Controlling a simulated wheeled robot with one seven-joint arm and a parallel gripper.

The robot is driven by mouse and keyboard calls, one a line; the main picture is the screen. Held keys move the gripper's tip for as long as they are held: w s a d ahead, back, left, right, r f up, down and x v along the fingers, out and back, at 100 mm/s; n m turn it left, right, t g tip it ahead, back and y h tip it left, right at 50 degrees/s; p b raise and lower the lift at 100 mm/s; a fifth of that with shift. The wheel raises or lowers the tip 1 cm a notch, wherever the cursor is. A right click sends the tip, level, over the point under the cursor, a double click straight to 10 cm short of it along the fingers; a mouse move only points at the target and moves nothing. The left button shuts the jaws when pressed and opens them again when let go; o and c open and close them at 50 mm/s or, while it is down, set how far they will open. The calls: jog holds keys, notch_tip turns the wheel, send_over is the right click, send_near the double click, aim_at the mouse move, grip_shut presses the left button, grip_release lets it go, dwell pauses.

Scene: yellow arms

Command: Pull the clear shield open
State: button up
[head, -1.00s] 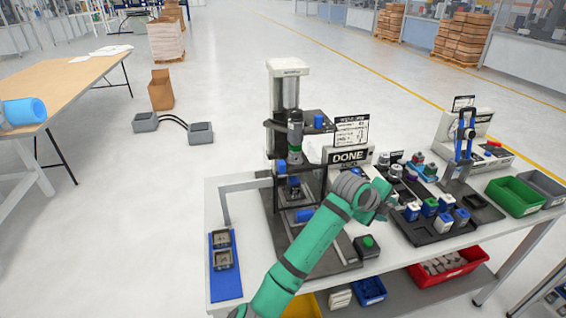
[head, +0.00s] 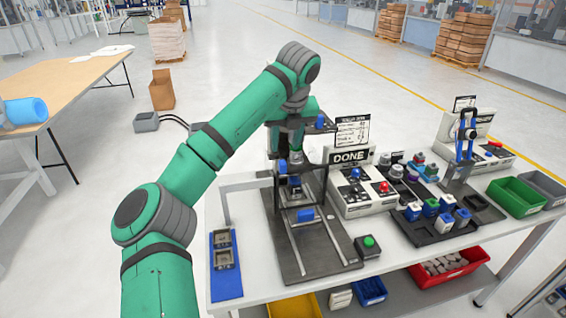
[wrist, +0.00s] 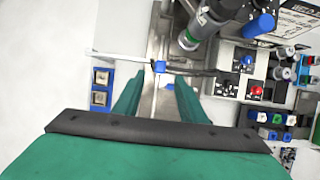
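The press (head: 290,190) stands on the table with a dark base plate running to the front. A clear shield (head: 323,185) with thin dark edges stands around the front of its work area; its panel is hard to make out. A blue block (head: 305,215) sits low behind it. A pale bar (wrist: 125,57) crosses just beyond the fingertips in the wrist view. In the head view my arm hides much of the press column and the fingertips cannot be made out.
A control box with a DONE sign (head: 348,156) stands right of the press. A green button (head: 369,241) is near the front edge. A blue tray (head: 225,285) lies at left. A dark parts tray (head: 440,230) and green bin (head: 515,196) are farther right.

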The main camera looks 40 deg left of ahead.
aim_at(283, 162)
jog(key=x, duration=1)
jog(key=shift+w+f, duration=0.1)
jog(key=shift+f, duration=0.05)
jog(key=shift+w, duration=0.1)
jog(key=shift+c, duration=0.7)
